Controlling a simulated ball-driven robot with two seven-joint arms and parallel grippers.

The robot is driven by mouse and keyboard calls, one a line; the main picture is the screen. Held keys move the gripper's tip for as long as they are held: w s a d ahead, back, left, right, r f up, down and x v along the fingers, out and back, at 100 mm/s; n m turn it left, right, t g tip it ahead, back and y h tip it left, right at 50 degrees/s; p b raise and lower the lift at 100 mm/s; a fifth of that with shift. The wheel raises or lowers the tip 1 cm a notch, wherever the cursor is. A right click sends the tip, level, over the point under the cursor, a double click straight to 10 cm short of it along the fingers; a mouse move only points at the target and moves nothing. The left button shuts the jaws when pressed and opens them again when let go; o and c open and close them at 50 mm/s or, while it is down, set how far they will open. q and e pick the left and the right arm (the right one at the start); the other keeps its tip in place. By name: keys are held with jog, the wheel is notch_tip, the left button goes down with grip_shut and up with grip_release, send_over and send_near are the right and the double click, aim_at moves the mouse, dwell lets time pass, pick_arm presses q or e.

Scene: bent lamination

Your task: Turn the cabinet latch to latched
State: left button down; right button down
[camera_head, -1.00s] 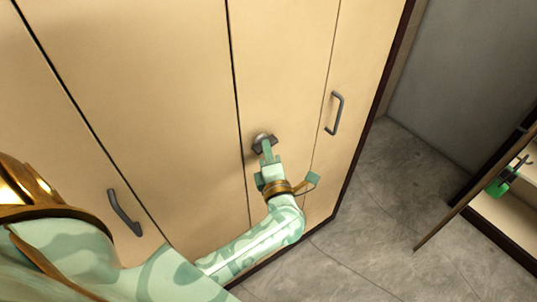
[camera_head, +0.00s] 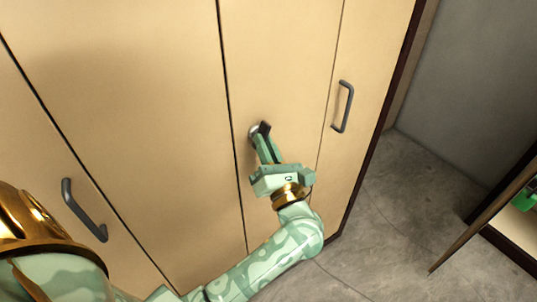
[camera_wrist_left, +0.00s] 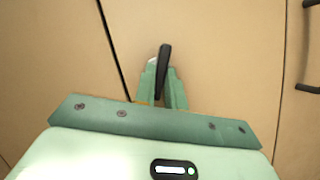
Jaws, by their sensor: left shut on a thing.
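The cabinet latch (camera_head: 264,129) is a small dark lever on a round silvery base, set on a tan door just right of a seam. My left gripper (camera_head: 266,146) reaches up to it from below and is shut on the lever. In the left wrist view the dark lever (camera_wrist_left: 164,60) stands nearly upright between the green fingertips (camera_wrist_left: 161,84). A bit of the pale base (camera_wrist_left: 152,62) shows to its left. My right gripper is not in view.
The tan cabinet (camera_head: 130,90) fills the left and middle. Grey bar handles stand out at the right (camera_head: 343,106) and lower left (camera_head: 84,210). A grey floor (camera_head: 390,220) lies open at the right. An open panel (camera_head: 480,222) stands at the far right.

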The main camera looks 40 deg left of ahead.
pick_arm(q)
jog(key=n+g+y+b, duration=0.1)
jog(key=n+b, duration=0.1)
jog(key=n, duration=0.1)
jog(key=n+g+y+b, duration=0.1)
jog(key=n+g+b, duration=0.1)
jog(key=n+b, duration=0.1)
jog(key=shift+w+f+n, duration=0.2)
jog(key=shift+n, duration=0.5)
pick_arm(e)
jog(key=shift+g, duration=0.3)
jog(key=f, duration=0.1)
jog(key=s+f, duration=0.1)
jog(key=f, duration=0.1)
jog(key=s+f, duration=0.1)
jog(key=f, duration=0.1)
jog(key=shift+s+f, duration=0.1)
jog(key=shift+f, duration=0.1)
pick_arm(q)
jog(key=shift+r+g, duration=0.1)
jog(key=shift+g, duration=0.2)
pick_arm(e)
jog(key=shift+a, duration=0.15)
pick_arm(q)
jog(key=c, duration=1.5)
grip_release()
jog(key=shift+d, duration=0.1)
jog(key=shift+o, duration=0.2)
